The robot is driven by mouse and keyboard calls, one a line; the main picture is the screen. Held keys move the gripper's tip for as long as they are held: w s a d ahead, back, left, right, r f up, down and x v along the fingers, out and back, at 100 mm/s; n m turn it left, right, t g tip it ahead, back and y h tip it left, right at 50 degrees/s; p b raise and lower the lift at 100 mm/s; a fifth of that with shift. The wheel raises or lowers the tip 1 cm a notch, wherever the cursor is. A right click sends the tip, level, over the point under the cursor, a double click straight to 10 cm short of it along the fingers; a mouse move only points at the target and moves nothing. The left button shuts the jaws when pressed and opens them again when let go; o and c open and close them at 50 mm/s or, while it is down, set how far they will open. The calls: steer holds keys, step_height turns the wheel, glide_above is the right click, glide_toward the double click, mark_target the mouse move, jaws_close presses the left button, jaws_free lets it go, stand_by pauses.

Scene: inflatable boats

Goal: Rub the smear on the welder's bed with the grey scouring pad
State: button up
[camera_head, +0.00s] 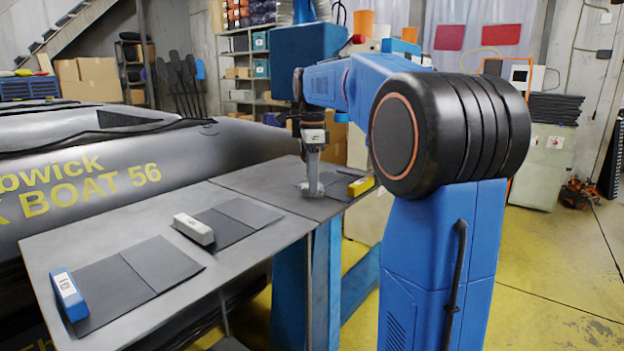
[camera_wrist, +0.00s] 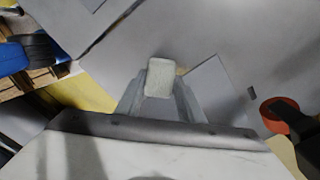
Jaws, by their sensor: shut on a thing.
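My gripper (camera_head: 313,172) points down over the far part of the grey metal bed (camera_head: 262,181). In the wrist view its fingers (camera_wrist: 159,98) are shut on a small pale grey block, the scouring pad (camera_wrist: 160,72). The pad also shows in the head view (camera_head: 312,188), low at the bed's surface; I cannot tell whether it touches. A small dark mark (camera_wrist: 252,93) lies on the grey surface right of the pad in the wrist view; I cannot tell if it is the smear. No other smear stands out.
A yellow block (camera_head: 361,186) lies right of my gripper at the bed's edge. A white block (camera_head: 194,229) and a blue block (camera_head: 68,295) rest with dark sheets on the nearer table. A grey inflatable boat (camera_head: 120,165) lies along the left. An orange round thing (camera_wrist: 281,110) is at the wrist view's right.

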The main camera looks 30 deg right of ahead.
steer(key=shift+f, duration=0.15)
steer(key=shift+d, duration=0.1)
steer(key=shift+w+d, duration=0.45)
steer(key=shift+d, duration=0.7)
steer(key=shift+w+d, duration=0.45)
steer(key=shift+d, duration=0.75)
steer(key=shift+w+d, duration=0.45)
steer(key=shift+d, duration=0.7)
steer(key=shift+a, duration=0.15)
steer(key=shift+s+a, duration=0.3)
steer(key=shift+a, duration=0.4)
steer(key=shift+s+a, duration=0.25)
steer(key=shift+a, duration=0.4)
steer(key=shift+s+a, duration=0.25)
steer(key=shift+a, duration=0.45)
steer(key=shift+s+a, duration=0.25)
steer(key=shift+a, duration=0.4)
steer(key=shift+s+a, duration=0.25)
steer(key=shift+a, duration=0.45)
steer(key=shift+w+a, duration=0.3)
steer(key=shift+w, duration=0.3)
steer(key=shift+w+d, duration=0.35)
steer(key=shift+d, duration=0.55)
steer(key=shift+w+d, duration=0.3)
steer(key=shift+d, duration=0.6)
steer(key=shift+w+d, duration=0.3)
steer(key=shift+d, duration=0.5)
steer(key=shift+w+d, duration=0.25)
steer(key=shift+d, duration=0.55)
